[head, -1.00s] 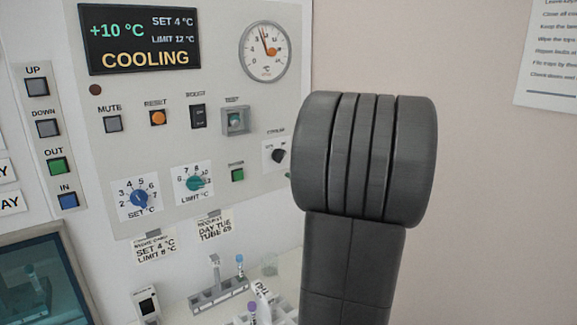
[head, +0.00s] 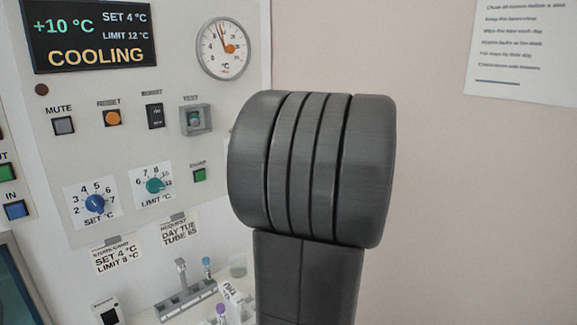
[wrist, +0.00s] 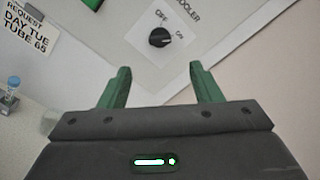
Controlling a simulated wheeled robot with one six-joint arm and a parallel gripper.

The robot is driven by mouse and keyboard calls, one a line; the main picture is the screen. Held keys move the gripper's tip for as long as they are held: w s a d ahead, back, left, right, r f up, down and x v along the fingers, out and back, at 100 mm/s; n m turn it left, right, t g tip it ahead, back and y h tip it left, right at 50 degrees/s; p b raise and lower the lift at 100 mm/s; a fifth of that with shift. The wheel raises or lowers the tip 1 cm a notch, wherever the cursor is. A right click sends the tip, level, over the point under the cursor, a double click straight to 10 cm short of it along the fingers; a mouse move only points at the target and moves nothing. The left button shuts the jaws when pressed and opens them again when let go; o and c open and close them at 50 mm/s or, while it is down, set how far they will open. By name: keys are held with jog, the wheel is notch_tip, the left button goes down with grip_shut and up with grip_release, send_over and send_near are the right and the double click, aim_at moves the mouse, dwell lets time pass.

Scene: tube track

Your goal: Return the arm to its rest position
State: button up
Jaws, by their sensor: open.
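My gripper (wrist: 155,88) shows in the wrist view with its two green fingers spread apart and nothing between them. Beyond the fingertips is the black cooler knob (wrist: 159,38) on its white plate, apart from the fingers; its plate carries the words OFF and ON. In the head view my dark grey arm stands upright in the middle and hides the cooler knob. My gripper does not show in the head view.
The control panel (head: 120,200) fills the left, with a display (head: 95,37) reading +10 °C and COOLING, and a dial gauge (head: 223,48). A tube rack (head: 187,300) and several tubes stand below. The wall (head: 460,200) at right is bare except for a notice (head: 527,50).

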jog(key=p+x, duration=0.3)
jog(key=x, duration=0.9)
jog(key=shift+w+a, duration=0.25)
jog(key=shift+a, duration=0.05)
jog(key=shift+s+d+f, duration=0.1)
jog(key=shift+d, duration=0.05)
jog(key=s+d+n+b, duration=0.2)
jog(key=s+d+n, duration=0.6)
jog(key=s+d, duration=0.1)
jog(key=shift+s+n, duration=0.25)
jog(key=shift+n, duration=0.05)
dwell(2.0)
jog(key=shift+d+f, duration=0.1)
jog(key=shift+d, duration=0.05)
